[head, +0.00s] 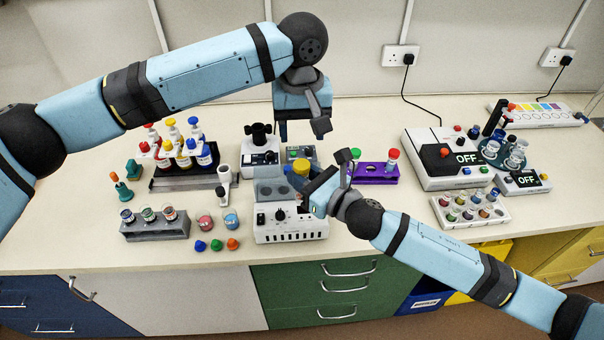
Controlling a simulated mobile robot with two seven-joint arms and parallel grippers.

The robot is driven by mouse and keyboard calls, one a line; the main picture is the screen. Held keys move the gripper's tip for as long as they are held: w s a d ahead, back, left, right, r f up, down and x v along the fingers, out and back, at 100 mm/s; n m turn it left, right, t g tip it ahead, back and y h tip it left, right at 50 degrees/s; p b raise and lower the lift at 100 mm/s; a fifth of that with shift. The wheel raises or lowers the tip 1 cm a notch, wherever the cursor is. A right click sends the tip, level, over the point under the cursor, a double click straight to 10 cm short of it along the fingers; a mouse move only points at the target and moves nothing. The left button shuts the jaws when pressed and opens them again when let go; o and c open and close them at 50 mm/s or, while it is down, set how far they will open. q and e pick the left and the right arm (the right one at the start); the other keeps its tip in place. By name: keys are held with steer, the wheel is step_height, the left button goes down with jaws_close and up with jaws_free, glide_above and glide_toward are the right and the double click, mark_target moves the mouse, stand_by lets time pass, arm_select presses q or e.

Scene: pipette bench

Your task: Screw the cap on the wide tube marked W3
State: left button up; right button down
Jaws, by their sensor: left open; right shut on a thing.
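A grey rack (155,232) at the front left holds three wide, clear tubes: left (127,215), middle (148,214) and right (169,213). Their markings are too small to read, so I cannot tell which is W3. Loose blue (200,246), green (217,245) and orange (232,244) caps lie on the bench right of the rack. My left gripper (283,138) is open and points down above the back middle of the bench. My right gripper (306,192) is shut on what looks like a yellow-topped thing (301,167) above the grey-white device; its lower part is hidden.
The grey-white device (290,231) stands at the front middle. A pink-topped jar (205,222) and a blue-topped jar (231,219) stand near the caps. Dropper bottles (185,150) stand behind. A purple rack (376,174), a device reading OFF (440,160) and a white rack (468,209) are right.

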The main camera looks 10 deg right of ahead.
mark_target(302, 164)
arm_select(q)
steer(key=shift+f, duration=3.95)
steer(key=shift+c, duration=0.4)
steer(key=c, duration=0.9)
steer(key=shift+o, duration=0.2)
steer(key=m, duration=0.3)
steer(key=o, duration=1)
